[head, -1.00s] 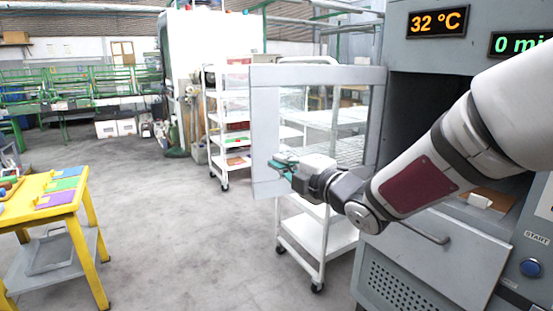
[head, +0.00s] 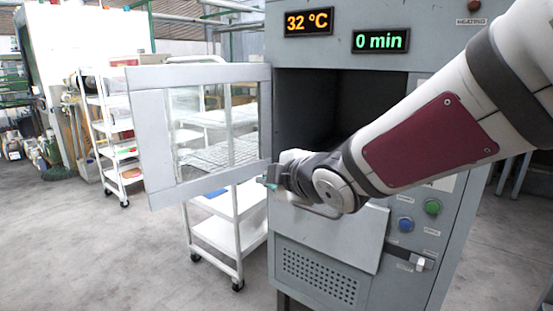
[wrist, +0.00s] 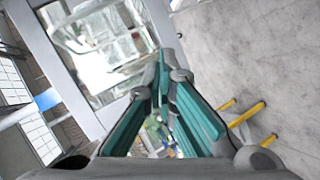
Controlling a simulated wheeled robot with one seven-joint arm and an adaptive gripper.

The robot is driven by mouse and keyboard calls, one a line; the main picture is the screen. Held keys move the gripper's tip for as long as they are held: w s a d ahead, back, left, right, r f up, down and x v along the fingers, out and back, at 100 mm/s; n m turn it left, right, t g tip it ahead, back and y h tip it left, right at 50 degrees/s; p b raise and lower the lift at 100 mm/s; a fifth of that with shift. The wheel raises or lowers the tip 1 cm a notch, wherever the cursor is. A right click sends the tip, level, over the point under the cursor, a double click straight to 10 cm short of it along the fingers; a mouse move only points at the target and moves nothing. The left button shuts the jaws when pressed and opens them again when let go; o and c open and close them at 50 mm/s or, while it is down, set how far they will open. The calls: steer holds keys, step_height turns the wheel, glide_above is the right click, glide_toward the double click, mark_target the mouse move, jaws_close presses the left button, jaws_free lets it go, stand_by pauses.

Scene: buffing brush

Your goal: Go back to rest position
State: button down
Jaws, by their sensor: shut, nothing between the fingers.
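My gripper (head: 268,182) has teal fingers and shows small in the head view, in front of the lower hinge-side corner of the open oven door (head: 152,140). In the wrist view my gripper (wrist: 165,58) has its fingertips together with nothing held between them. The grey door frame with its glass also shows in the wrist view (wrist: 70,85), beyond the fingers. Whether the gripper touches the door cannot be told. My arm reaches in from the right across the oven front and hides part of it.
The grey oven (head: 300,52) reads 32 °C and 0 min, with its dark chamber open. A white cart (head: 238,240) stands below and behind the door. A white shelf rack (head: 118,150) stands further left. Yellow legs (wrist: 247,115) show in the wrist view.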

steer(key=s+d+f+m+g+h, duration=0.2)
steer(key=s+d+m+h, duration=0.1)
steer(key=s+d+m, duration=0.4)
steer(key=s+d+f+m+g+h, duration=0.1)
steer(key=s+d+m+h, duration=0.3)
steer(key=d, duration=0.6)
steer(key=s+d+f+m+g, duration=0.2)
steer(key=s+m+g, duration=0.2)
steer(key=s, duration=0.8)
steer(key=s+d+f+m+g, duration=0.25)
steer(key=s+m, duration=0.25)
steer(key=s, duration=0.8)
step_height(320, 180, up, 17)
steer(key=t+p, duration=0.2)
steer(key=p, duration=1.4)
steer(key=shift+s+a+r+y, duration=0.15)
steer(key=shift+s+r+y, duration=0.1)
steer(key=shift+y, duration=0.15)
